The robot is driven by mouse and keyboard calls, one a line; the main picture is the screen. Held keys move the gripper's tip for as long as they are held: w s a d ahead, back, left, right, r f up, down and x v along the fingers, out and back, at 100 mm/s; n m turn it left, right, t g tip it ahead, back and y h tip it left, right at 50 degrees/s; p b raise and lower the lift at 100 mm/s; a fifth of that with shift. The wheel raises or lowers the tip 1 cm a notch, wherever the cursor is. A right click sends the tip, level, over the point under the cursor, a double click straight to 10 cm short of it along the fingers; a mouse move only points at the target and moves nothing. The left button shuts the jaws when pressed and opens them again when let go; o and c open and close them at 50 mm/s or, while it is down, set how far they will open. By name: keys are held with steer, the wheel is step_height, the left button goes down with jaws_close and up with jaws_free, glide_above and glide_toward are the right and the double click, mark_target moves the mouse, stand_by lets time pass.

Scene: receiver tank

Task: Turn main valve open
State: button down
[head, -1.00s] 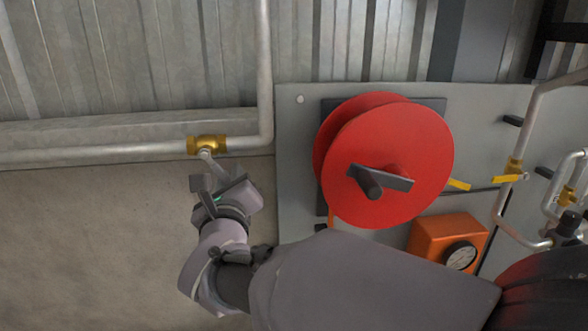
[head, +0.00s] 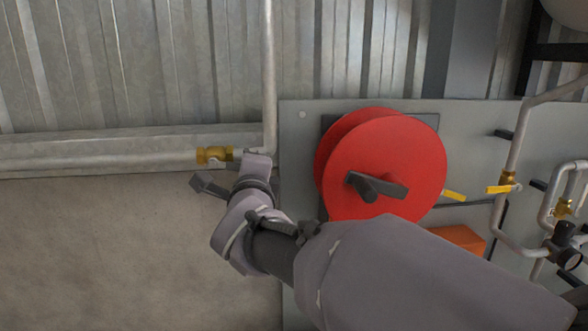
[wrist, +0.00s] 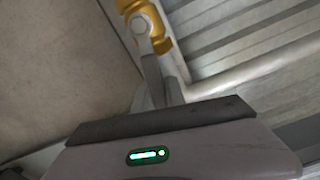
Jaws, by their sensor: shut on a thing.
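The main valve (head: 214,155) is a brass body on the horizontal grey pipe at the left of the head view; its brass also shows at the top of the wrist view (wrist: 148,28). A grey lever runs from its pivot into my gripper (wrist: 160,108). In the head view my gripper (head: 248,160) is just right of the valve, close to the pipe. The jaws are shut on the lever. In the head view, most of the lever and the fingertips are hidden by my gripper, so the exact lever angle is hard to tell.
A large red hose reel (head: 385,150) with a dark crank (head: 378,187) is mounted on a grey panel (head: 300,140) right of my gripper. Yellow-handled valves (head: 500,188) and pipes stand farther right. An orange box (head: 462,240) is partly behind my arm.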

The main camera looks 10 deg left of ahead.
steer(key=shift+r+n+p, duration=0.6)
steer(key=shift+r+n, duration=0.3)
steer(key=shift+n, duration=0.4)
steer(key=shift+r, duration=0.1)
steer(key=c, duration=1.4)
jaws_free()
steer(key=p+v, duration=0.1)
steer(key=v, duration=1.6)
steer(key=shift+s, duration=0.2)
